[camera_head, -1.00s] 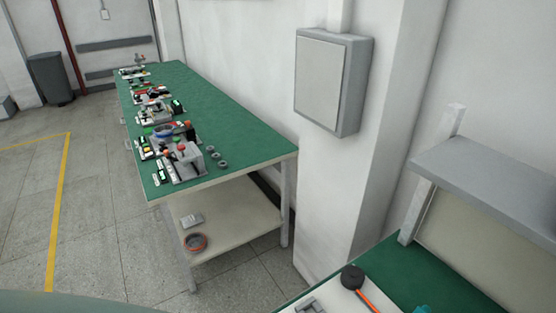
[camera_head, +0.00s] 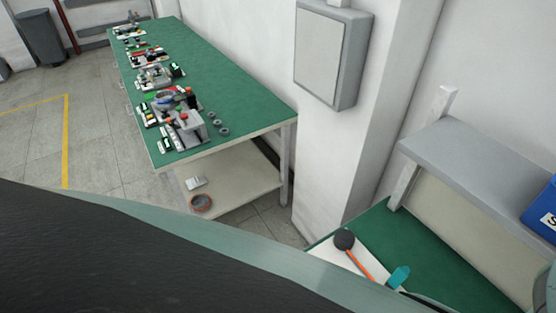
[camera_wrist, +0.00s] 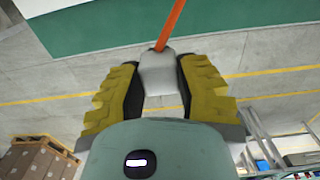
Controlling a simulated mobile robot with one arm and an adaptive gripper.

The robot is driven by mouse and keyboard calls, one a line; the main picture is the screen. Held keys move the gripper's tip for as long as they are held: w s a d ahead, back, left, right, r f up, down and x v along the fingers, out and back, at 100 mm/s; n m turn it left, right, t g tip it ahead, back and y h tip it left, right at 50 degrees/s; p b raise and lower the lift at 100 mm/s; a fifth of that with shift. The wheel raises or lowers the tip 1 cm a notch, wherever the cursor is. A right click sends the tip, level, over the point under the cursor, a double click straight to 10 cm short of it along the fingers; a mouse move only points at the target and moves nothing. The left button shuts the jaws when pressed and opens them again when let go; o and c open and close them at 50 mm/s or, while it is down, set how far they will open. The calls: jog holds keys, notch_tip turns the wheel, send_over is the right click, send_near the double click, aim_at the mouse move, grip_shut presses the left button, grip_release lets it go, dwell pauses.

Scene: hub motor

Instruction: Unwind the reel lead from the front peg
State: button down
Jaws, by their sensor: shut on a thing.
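In the wrist view my gripper (camera_wrist: 160,70) is shut on a grey end piece (camera_wrist: 160,84), with a yellow toothed finger on each side. The orange reel lead (camera_wrist: 172,22) runs from this piece up and out of the picture, across a green bench top. In the head view a black round reel (camera_head: 344,239) sits on a white board (camera_head: 324,255) on the near bench, and the orange lead (camera_head: 358,264) runs from it down to the right. My arm hides the lead's far end and much of the board. I cannot make out the front peg.
A teal object (camera_head: 399,277) is beside the lead. A grey shelf (camera_head: 480,165) overhangs the near bench (camera_head: 455,270), with a blue bin (camera_head: 541,215) at right. A grey wall box (camera_head: 328,55) hangs behind. A long green bench (camera_head: 240,100) with several fixtures is further left.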

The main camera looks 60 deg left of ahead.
jog(key=shift+w+d, duration=0.2)
jog(key=shift+w, duration=0.15)
jog(key=w+d, duration=0.5)
jog(key=w, duration=0.2)
jog(key=shift+w+d, duration=0.15)
jog(key=shift+d, duration=0.15)
jog(key=d+p, duration=0.5)
jog(key=d, duration=0.3)
jog(key=shift+w, duration=0.25)
